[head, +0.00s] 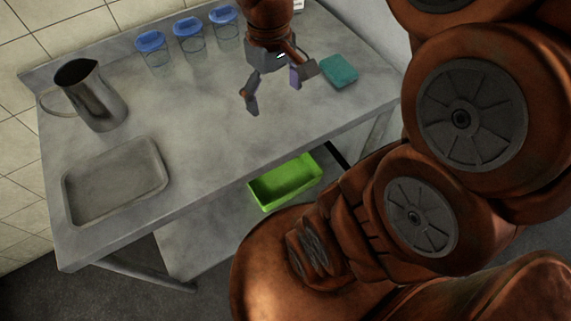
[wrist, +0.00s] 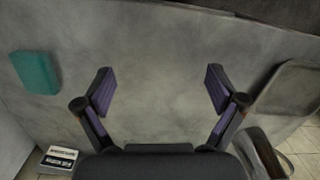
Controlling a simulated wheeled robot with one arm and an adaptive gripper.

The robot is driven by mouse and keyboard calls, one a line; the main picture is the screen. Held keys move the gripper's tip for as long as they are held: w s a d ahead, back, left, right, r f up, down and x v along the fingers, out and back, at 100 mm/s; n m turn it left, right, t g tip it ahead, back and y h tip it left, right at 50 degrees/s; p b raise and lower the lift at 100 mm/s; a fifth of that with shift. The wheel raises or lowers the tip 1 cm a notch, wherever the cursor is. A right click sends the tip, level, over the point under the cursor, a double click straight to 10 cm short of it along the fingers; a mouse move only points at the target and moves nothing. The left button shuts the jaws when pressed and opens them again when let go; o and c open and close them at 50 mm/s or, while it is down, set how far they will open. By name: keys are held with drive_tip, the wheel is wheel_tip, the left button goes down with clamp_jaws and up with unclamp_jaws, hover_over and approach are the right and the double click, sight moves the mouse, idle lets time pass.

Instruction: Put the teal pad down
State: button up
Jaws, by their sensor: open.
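The teal pad (head: 338,71) lies flat on the grey metal table (head: 215,130) near its right end. It also shows in the wrist view (wrist: 36,73), at the left, apart from the fingers. My gripper (head: 272,100) is open and empty above the table, to the left of the pad in the head view. In the wrist view my gripper (wrist: 160,92) has its two purple-lined fingers spread wide, with only bare table top between them.
Several blue-lidded jars (head: 189,40) stand along the back edge. A metal pitcher (head: 92,95) and a shallow metal tray (head: 115,180) are at the left. A green bin (head: 285,183) sits on the lower shelf. A small white box (wrist: 60,157) shows at lower left. The table's middle is clear.

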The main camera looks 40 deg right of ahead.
drive_tip(key=s+a+f, duration=0.2)
drive_tip(key=s+a, duration=0.1)
drive_tip(key=s, duration=0.3)
drive_tip(key=s+a+f, duration=0.3)
drive_tip(key=s, duration=0.3)
drive_tip(key=shift+a+m+g, duration=0.2)
drive_tip(key=shift+m+g, duration=0.1)
drive_tip(key=shift+g, duration=0.1)
drive_tip(key=shift+r, duration=0.1)
drive_tip(key=shift+o, duration=0.5)
wheel_tip(320, 180, up, 5)
drive_tip(key=p, duration=0.5)
drive_tip(key=shift+r, duration=0.2)
drive_tip(key=shift+f, duration=0.1)
drive_tip(key=shift+c, duration=0.3)
